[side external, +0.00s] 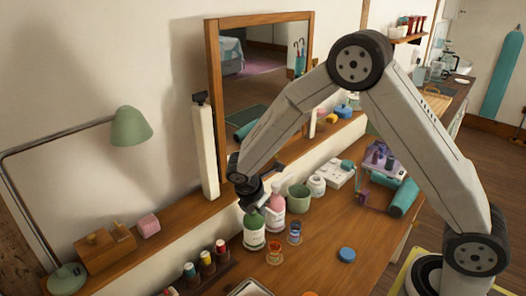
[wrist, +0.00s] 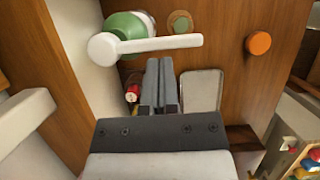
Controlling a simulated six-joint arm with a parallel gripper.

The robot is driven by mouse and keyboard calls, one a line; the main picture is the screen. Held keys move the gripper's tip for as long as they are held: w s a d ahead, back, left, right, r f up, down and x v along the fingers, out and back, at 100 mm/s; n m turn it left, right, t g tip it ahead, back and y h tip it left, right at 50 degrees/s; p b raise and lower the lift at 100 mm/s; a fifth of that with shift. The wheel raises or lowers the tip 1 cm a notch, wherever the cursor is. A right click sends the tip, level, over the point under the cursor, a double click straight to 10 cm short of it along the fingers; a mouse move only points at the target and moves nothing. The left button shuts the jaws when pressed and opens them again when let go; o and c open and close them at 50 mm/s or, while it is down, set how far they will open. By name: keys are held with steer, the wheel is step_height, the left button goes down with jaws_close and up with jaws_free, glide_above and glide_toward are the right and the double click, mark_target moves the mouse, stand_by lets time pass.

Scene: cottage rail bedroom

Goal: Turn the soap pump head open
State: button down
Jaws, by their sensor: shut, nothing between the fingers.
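The soap pump bottle (side external: 254,234) stands upright on the wooden counter, with a green body and a pale label. In the wrist view its white pump head (wrist: 103,46) has a long spout (wrist: 165,43) pointing right, above the green and white bottle (wrist: 128,24). My gripper (wrist: 160,62) is shut and empty. Its fingertips are just below the spout in the wrist view; I cannot tell whether they touch it. In the side view my gripper (side external: 252,207) is right above the bottle and hides most of the pump head.
A pink bottle (side external: 276,208) stands close beside the soap bottle. A mirror (side external: 262,80) rises behind. The counter's right front is mostly clear around a blue disc (side external: 346,254).

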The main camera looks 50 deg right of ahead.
stand_by(0.6)
steer(key=shift+w+a, duration=0.5)
steer(key=shift+a, duration=0.05)
steer(key=shift+a, duration=0.1)
steer(key=a+r, duration=0.7)
steer(key=r, duration=0.2)
steer(key=shift+a+r, duration=0.15)
steer(key=shift+a, duration=0.1)
stand_by(0.3)
